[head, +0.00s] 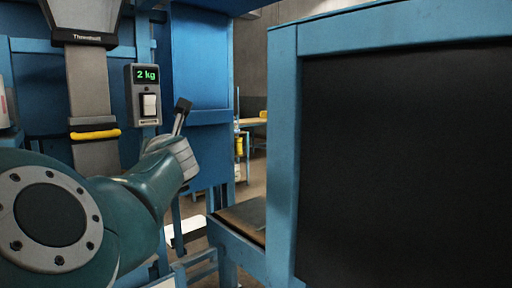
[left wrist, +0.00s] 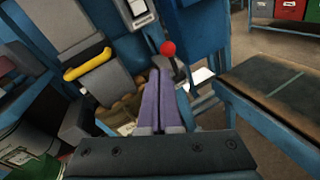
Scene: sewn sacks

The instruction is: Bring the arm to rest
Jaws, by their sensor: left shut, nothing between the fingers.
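My left arm (head: 140,205) comes in from the left in the head view, bent at a teal joint. My left gripper (head: 182,106) points upward to the right of the weight display, with its fingers together and nothing visible between them. In the left wrist view the two slim fingers of the gripper (left wrist: 160,75) lie side by side, shut and empty. A red ball knob (left wrist: 168,47) appears just beyond the fingertips; I cannot tell how far away it is. My right gripper is in neither view.
A grey spout (head: 88,85) with a yellow handle (head: 95,134) hangs left, beside a display box (head: 146,75) reading 2 kg. A large black panel in a blue frame (head: 283,150) fills the right. A dark-topped conveyor (left wrist: 275,85) lies right of the gripper.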

